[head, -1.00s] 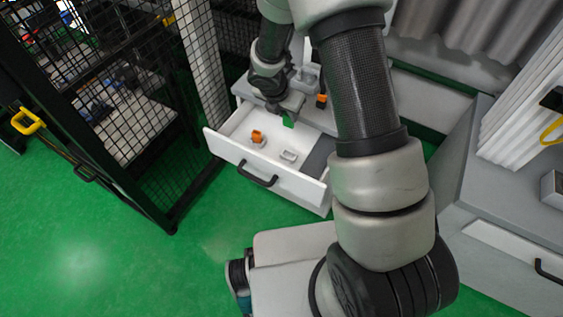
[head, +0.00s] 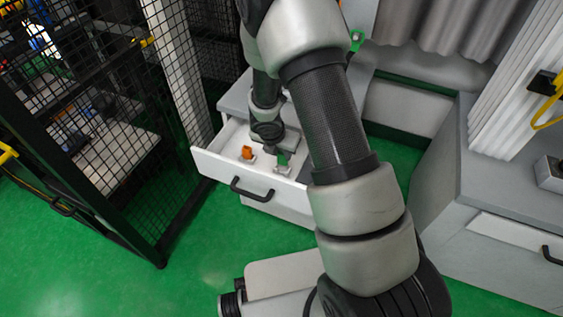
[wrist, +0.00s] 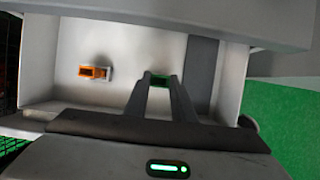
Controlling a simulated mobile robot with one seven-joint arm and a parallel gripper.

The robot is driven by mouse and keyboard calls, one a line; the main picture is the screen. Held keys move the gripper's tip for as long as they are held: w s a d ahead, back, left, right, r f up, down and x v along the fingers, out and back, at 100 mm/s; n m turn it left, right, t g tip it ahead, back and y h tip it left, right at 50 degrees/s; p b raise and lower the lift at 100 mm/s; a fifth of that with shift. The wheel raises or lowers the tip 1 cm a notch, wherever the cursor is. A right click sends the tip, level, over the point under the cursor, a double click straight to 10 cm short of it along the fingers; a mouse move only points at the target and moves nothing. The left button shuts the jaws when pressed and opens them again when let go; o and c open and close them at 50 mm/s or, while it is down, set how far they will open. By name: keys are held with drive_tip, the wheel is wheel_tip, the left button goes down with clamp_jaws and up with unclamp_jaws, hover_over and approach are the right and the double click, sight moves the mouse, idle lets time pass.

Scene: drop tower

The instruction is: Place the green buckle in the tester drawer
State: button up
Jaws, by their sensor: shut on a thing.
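The tester drawer (head: 218,164) is pulled open, with a white front and a black handle. My gripper (head: 281,154) reaches down inside it. It is shut on the green buckle (head: 283,160), which is at the right-hand white holder in the drawer.
A black mesh fence (head: 100,130) stands left of the drawer. A grey cabinet (head: 500,220) stands at the right. A grey strip (wrist: 201,75) covers the drawer's right part in the wrist view. Green floor (head: 180,270) lies open in front.

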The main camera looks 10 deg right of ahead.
sight(281, 158)
drive_tip(key=shift+f+b, duration=0.7)
drive_tip(key=shift+f, duration=0.85)
drive_tip(key=shift+f, duration=0.1)
drive_tip(key=shift+f+b, duration=0.15)
drive_tip(key=shift+b, duration=0.15)
drive_tip(key=o, duration=1)
